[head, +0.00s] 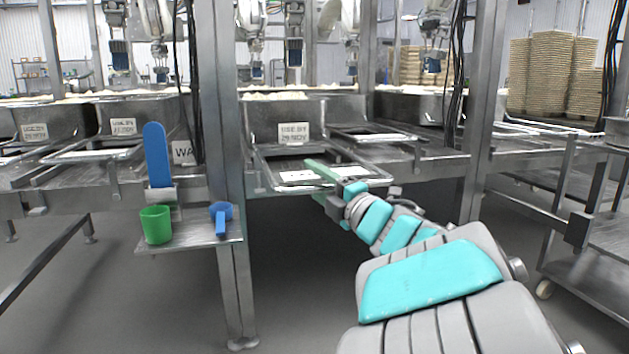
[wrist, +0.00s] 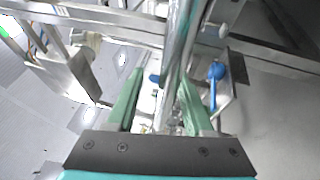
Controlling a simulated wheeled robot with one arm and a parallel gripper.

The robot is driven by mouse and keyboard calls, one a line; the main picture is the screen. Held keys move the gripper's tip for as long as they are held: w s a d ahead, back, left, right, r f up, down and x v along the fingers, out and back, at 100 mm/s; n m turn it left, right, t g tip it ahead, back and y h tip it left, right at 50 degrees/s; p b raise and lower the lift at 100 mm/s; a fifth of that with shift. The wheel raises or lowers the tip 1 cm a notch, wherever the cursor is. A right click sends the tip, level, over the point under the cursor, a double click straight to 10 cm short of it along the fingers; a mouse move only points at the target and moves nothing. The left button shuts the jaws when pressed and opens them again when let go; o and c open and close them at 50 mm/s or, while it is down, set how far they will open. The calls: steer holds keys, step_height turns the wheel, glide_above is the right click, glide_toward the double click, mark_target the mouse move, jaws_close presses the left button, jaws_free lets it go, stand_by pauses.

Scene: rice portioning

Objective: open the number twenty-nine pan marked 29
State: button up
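The steel pan (head: 335,108) with a white label (head: 294,132) that seems to read "USE BY 29 NOV" stands on the line, left of centre in the head view. Pale contents, likely rice, show above its rim. A flat metal frame (head: 262,170) with white cards lies in front of it. My gripper (head: 316,181) is at the front edge of this frame, below and in front of the pan, apart from the label. Its green fingers are parted in the wrist view (wrist: 159,82), with nothing held. A steel post shows between them. I cannot make out the pan there.
Other labelled pans (head: 124,112) stand to the left, and another pan (head: 425,106) to the right. An upright post (head: 222,200) stands left of my gripper. A side shelf (head: 190,232) holds a green cup (head: 156,225) and a blue scoop (head: 221,212). A cart (head: 595,255) is at right.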

steer(key=shift+d+f, duration=0.1)
steer(key=shift+f, duration=0.05)
steer(key=shift+s+d+f, duration=0.15)
steer(key=shift+s+d, duration=0.15)
steer(key=shift+d, duration=0.05)
steer(key=p+v, duration=0.1)
steer(key=v, duration=0.5)
steer(key=shift+s+d, duration=0.2)
steer(key=shift+s, duration=0.15)
